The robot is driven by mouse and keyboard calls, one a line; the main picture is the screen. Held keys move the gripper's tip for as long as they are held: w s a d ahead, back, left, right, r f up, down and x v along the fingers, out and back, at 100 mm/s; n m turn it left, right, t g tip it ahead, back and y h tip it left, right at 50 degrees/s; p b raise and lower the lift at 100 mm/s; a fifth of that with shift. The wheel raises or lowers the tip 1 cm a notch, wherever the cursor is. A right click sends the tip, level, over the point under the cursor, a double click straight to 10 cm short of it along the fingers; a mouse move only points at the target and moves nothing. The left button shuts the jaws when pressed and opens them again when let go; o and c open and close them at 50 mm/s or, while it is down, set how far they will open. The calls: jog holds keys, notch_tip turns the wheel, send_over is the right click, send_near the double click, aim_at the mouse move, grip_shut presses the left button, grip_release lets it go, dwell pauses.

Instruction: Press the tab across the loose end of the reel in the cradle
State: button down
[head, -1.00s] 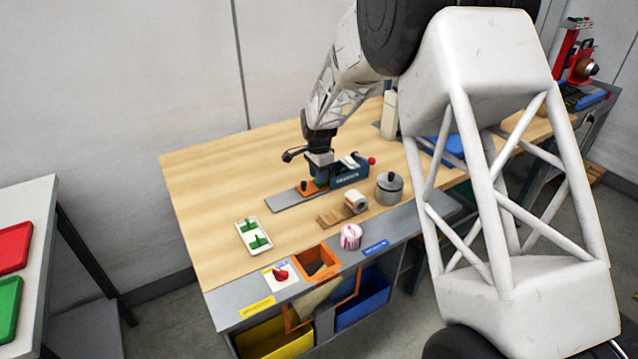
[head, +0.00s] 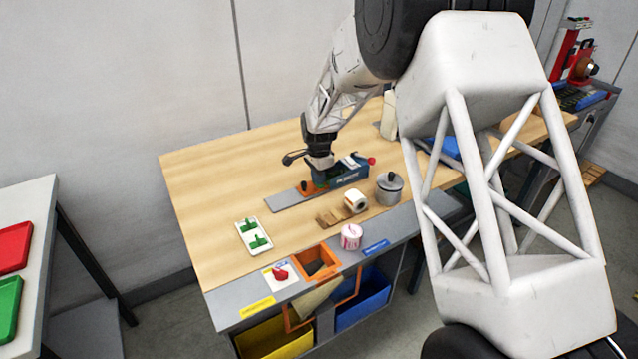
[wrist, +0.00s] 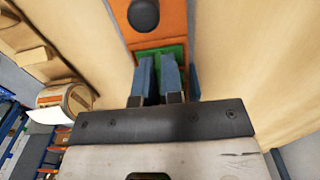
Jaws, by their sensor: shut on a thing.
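My gripper (wrist: 159,60) points down at the teal bench device (head: 350,174). In the wrist view its two blue-grey fingers are close together on a green tab (wrist: 178,50), which is mostly hidden by them. The tab is right beside an orange block with a black knob (wrist: 158,26); I cannot tell whether it touches the block. A white reel with a brown core (head: 356,201) lies beside stepped wooden pieces (head: 328,218), apart from my gripper. In the wrist view this reel (wrist: 75,98) has a white loose end (wrist: 43,115) sticking out.
A white tray (head: 243,235) with green tabs lies at the left. A grey lidded pot (head: 389,188) stands right of the reel. A pink-and-white roll (head: 350,237) and an orange-framed opening (head: 316,262) are at the front edge. The bench's back left is clear.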

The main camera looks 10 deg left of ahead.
aim_at(322, 185)
jog(key=shift+r, duration=0.1)
jog(key=shift+r, duration=2.9)
jog(key=shift+s+d+r+m, duration=0.3)
jog(key=shift+d+m, duration=0.3)
jog(key=shift+d, duration=0.05)
jog(key=s+d+r+m, duration=0.1)
jog(key=s+d+m, duration=0.1)
jog(key=d+m, duration=0.1)
jog(key=s+d+r+m, duration=0.2)
jog(key=d+m, duration=0.2)
jog(key=s+d+r+m, duration=0.1)
jog(key=d+m, duration=0.2)
jog(key=m, duration=0.1)
jog(key=shift+s+d+r+m, duration=0.15)
jog(key=shift+s+d+m, duration=0.15)
jog(key=shift+s, duration=0.1)
jog(key=shift+s+d+r+m, duration=0.2)
jog(key=shift+s+d+m, duration=0.25)
jog(key=shift+d+m, duration=0.3)
jog(key=shift+a, duration=0.1)
jog(key=shift+f, duration=0.3)
